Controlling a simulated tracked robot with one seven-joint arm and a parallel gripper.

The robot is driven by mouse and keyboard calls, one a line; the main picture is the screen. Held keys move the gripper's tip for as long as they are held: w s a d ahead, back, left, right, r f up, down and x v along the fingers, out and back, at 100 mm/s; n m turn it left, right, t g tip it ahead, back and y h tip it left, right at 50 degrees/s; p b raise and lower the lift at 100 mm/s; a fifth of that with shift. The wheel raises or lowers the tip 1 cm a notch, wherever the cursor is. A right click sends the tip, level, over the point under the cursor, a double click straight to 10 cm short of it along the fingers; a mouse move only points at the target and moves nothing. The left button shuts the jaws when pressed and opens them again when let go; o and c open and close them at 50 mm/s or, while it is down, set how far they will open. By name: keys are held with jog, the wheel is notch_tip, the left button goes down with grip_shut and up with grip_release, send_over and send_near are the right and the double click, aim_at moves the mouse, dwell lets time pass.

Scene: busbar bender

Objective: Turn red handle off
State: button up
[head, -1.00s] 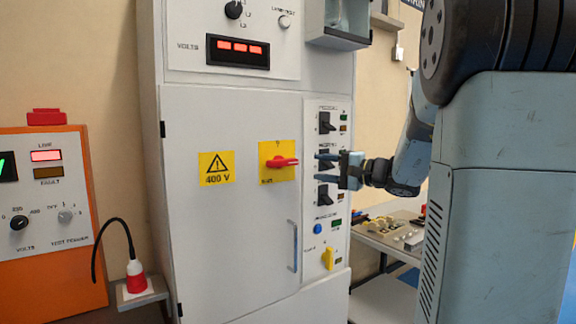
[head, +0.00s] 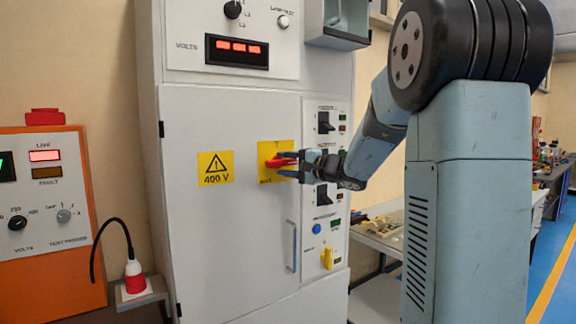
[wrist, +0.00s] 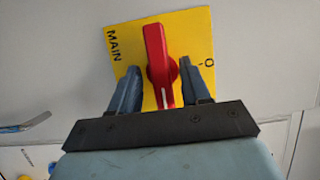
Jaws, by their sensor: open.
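The red handle (wrist: 159,62) is a rotary switch on a yellow plate (wrist: 195,28) marked MAIN, with a mark like O at its edge, in the wrist view. In the head view the handle (head: 280,162) shows on the white cabinet door, lying about level and partly hidden by my gripper. My gripper (wrist: 168,82) is open, with one blue finger on each side of the handle's lower part. A narrow gap shows on each side, and I cannot tell whether either finger touches it.
A yellow 400 V sign (head: 215,168) is left of the handle. A vertical door handle (head: 292,246) is below it. A panel of black switches (head: 323,122) runs along the right side. An orange test unit (head: 45,285) stands at the left.

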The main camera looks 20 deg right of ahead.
jog(key=shift+c, duration=0.2)
grip_shut()
